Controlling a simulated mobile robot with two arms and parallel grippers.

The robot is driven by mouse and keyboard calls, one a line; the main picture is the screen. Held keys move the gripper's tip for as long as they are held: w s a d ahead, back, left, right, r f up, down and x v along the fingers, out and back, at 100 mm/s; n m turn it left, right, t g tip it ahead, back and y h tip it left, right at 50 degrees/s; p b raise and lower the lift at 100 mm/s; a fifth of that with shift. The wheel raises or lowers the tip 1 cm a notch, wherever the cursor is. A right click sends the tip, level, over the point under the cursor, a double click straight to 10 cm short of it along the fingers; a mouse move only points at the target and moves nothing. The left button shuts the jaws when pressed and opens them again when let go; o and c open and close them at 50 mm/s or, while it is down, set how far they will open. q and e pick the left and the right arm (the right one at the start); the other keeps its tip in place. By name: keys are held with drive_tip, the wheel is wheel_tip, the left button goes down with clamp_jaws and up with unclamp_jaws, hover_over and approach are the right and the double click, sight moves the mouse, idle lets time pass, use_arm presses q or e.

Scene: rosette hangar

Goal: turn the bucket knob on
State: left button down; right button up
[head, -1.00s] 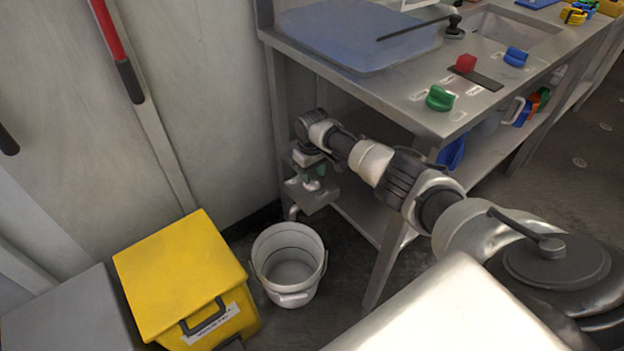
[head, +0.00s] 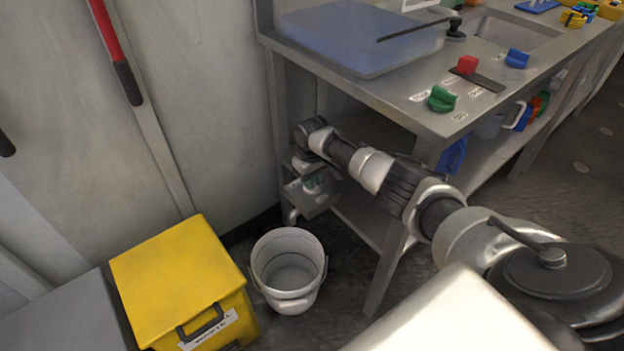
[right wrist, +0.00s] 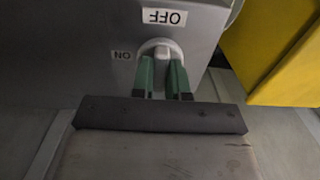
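The white bucket knob (right wrist: 161,47) is on a grey panel in the right wrist view. Its ridge points up in the picture toward the upside-down OFF label (right wrist: 164,17). The ON label (right wrist: 122,55) is to its left. My right gripper (right wrist: 162,66) has its two green fingers close together, one on each side of the knob's ridge, and looks shut on it. In the head view my right gripper (head: 315,181) is at the grey tap box (head: 318,207) and hides the knob. My left gripper is not in view.
The white bucket (head: 288,270) stands on the floor below the tap box. A yellow bin (head: 180,280) stands to its left, and also shows in the right wrist view (right wrist: 275,50). The steel counter (head: 400,108) and its leg are beside my right arm.

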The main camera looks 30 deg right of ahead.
drive_tip(key=shift+n, duration=0.3)
clamp_jaws()
drive_tip(key=n, duration=0.4)
drive_tip(key=shift+p, duration=0.4)
drive_tip(key=shift+n, duration=1.1)
drive_tip(key=n, duration=0.3)
drive_tip(key=shift+n, duration=0.3)
drive_tip(key=n, duration=0.2)
drive_tip(key=shift+n, duration=0.4)
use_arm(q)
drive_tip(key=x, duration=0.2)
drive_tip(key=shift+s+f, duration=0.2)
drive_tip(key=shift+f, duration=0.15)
use_arm(e)
drive_tip(key=n, duration=0.4)
drive_tip(key=shift+n, duration=0.4)
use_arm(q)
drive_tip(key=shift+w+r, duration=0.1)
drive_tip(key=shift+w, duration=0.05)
use_arm(e)
drive_tip(key=o, duration=0.7)
unclamp_jaws()
